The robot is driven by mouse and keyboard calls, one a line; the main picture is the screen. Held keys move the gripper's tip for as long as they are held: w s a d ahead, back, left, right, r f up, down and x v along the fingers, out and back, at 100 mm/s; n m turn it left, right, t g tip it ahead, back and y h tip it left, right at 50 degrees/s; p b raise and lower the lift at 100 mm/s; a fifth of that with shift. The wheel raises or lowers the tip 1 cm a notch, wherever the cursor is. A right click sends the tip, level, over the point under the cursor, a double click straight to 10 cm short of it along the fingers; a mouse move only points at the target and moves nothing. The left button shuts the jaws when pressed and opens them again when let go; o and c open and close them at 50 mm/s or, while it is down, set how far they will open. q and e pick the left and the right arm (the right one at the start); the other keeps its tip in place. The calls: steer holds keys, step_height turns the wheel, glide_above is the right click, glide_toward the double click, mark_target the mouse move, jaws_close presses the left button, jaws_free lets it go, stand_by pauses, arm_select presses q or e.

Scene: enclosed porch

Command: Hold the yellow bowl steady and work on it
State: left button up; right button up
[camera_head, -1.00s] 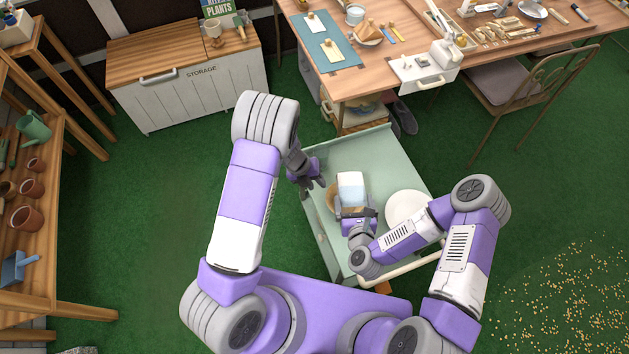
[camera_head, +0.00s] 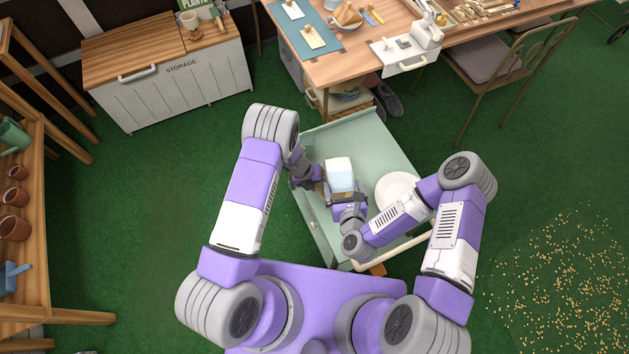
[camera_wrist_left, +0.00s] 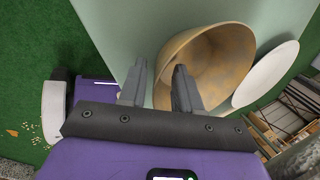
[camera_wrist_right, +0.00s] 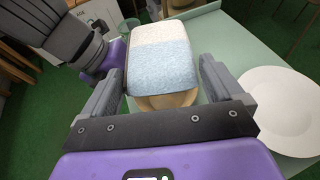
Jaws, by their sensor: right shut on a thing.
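The yellow-tan bowl (camera_wrist_left: 225,62) is on the pale green cart top (camera_head: 372,142). In the left wrist view my left gripper (camera_wrist_left: 159,82) is open, with the bowl's near rim between its fingers; a gap shows beside the rim. In the head view my left gripper (camera_head: 318,184) is at the bowl's left side. My right gripper (camera_wrist_right: 165,85) is shut on a white and light blue sponge (camera_wrist_right: 162,48), held over the bowl. The sponge also shows in the head view (camera_head: 340,174). It hides most of the bowl there and in the right wrist view.
A white plate (camera_head: 398,188) lies on the cart right of the bowl. A wooden worktable (camera_head: 350,62) with tools stands behind the cart, and a storage chest (camera_head: 170,85) at back left. Pellets (camera_head: 555,275) are scattered on the green floor at right.

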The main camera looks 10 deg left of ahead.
arm_select(q)
jaws_close()
stand_by(1.2)
